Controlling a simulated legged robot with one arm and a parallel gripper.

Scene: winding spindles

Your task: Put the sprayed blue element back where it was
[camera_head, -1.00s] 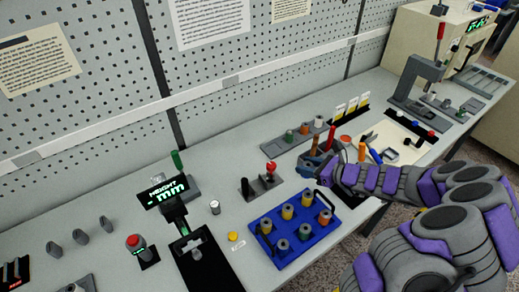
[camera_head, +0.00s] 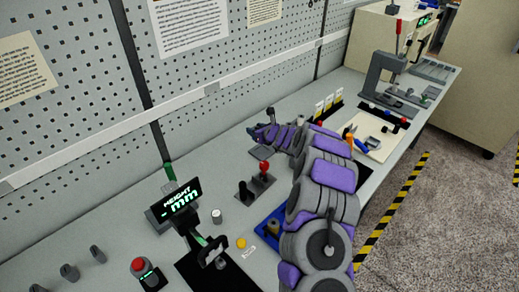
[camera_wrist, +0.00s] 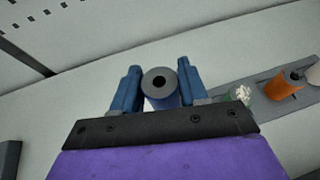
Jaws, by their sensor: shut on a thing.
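My gripper (camera_wrist: 158,92) is shut on the blue element (camera_wrist: 159,95), a cylinder with a grey top face and a dark centre hole. In the wrist view it stands between the two blue fingers. In the head view my gripper (camera_head: 264,131) is over the back of the bench, near the left end of a grey holder strip (camera_head: 258,151). The wrist view shows the strip running right, with a green element (camera_wrist: 241,96) with white specks on top and an orange element (camera_wrist: 283,86). The strip's left end is partly hidden behind my gripper, as is the element's lower end.
My arm hides most of the blue tray (camera_head: 262,231). A red-knobbed joystick (camera_head: 263,168) stands in front of the gripper. The height display (camera_head: 180,204) is at left. A pale tray with tools (camera_head: 372,150) and a press (camera_head: 385,75) are at right. The pegboard wall is behind.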

